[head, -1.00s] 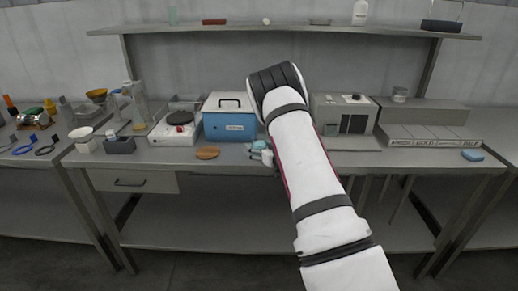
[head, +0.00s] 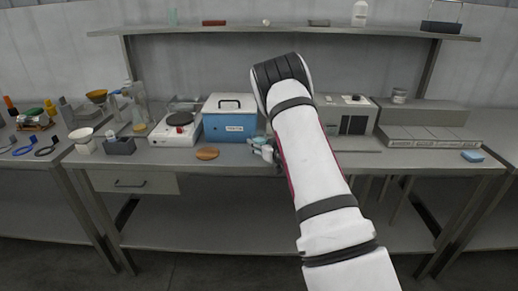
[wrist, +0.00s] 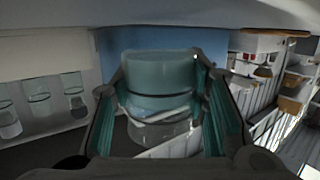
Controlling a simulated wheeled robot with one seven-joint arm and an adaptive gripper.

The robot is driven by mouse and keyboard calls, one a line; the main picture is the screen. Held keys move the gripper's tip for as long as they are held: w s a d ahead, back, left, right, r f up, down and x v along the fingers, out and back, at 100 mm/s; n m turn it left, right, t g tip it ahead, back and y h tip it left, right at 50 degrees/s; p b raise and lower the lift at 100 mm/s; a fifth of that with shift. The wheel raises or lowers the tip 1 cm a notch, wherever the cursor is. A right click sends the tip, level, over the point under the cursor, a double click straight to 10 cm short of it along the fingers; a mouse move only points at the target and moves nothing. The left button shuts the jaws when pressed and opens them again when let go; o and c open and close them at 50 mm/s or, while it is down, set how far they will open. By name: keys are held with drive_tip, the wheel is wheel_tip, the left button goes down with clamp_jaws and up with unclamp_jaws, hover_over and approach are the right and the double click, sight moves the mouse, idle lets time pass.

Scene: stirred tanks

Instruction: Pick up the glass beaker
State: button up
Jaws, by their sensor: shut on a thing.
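The glass beaker (wrist: 158,95) shows in the wrist view between the two fingers of my gripper (wrist: 160,100). It is clear with a teal tint, and both finger pads lie against its sides. My gripper is shut on it. In the head view my gripper (head: 262,146) is a small shape at the front of the bench, right of the cork-coloured disc, mostly hidden by my own arm. The beaker cannot be made out clearly there.
A blue box with a white lid (head: 229,119) stands just behind my gripper. A hotplate (head: 177,129) is left of it, and a round brown disc (head: 207,153) lies in front. A grey instrument (head: 346,116) stands to the right. A shelf (head: 290,30) runs above the bench.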

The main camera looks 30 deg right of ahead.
drive_tip(key=shift+r, duration=0.95)
drive_tip(key=s+a, duration=0.3)
drive_tip(key=s, duration=0.4)
drive_tip(key=s+a+r, duration=0.1)
drive_tip(key=s+a, duration=0.3)
drive_tip(key=s, duration=0.3)
drive_tip(key=shift+s+p, duration=0.25)
drive_tip(key=shift+p, duration=0.05)
